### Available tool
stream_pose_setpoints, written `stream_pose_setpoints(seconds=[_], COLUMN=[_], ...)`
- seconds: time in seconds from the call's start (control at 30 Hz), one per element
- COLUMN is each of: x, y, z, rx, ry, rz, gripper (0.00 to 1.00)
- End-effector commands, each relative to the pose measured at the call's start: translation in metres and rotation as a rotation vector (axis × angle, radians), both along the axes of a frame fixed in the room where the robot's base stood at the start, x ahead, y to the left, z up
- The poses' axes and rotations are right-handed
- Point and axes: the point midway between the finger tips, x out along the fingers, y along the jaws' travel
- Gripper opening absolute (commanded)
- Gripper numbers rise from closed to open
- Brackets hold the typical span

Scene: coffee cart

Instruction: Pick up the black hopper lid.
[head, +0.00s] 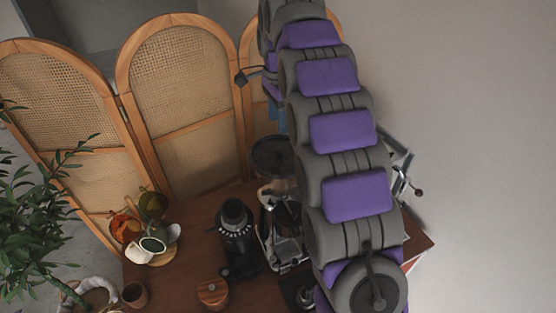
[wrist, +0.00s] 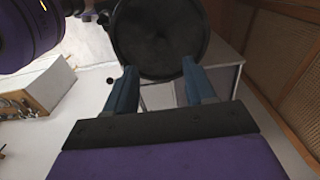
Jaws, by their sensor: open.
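The black hopper lid is a round dark disc (head: 271,156) near the middle of the head view, at the back of the cart and left of my arm. In the wrist view the lid (wrist: 158,30) fills the top middle, just beyond the fingertips. My gripper (wrist: 159,67) has two blue fingers set apart, with the near rim of the lid close to the gap between their tips. I cannot tell whether they touch it. In the head view the blue fingers (head: 277,115) show just above the lid, partly hidden by my arm.
A black grinder (head: 236,238) and a wooden-topped jar (head: 212,292) stand on the wooden cart top (head: 185,265). A metal machine (head: 284,240) is partly hidden by my arm. Cups (head: 146,249) and a plant (head: 40,215) are at left. A cane folding screen (head: 190,100) stands behind.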

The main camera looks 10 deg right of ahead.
Motion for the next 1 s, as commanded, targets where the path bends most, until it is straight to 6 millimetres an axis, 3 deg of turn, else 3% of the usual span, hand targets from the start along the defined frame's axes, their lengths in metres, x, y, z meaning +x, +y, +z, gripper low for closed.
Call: stream_pose_setpoints(seconds=[0.3, 0.77, 1.0], x=[0.000, 0.000, 0.000], y=[0.000, 0.000, 0.001], z=[-0.035, -0.057, -0.086], rx=[0.001, 0.000, 0.000], ry=[0.005, 0.003, 0.008], rz=[0.000, 0.000, 0.000], gripper=[0.55, 0.55, 0.55])
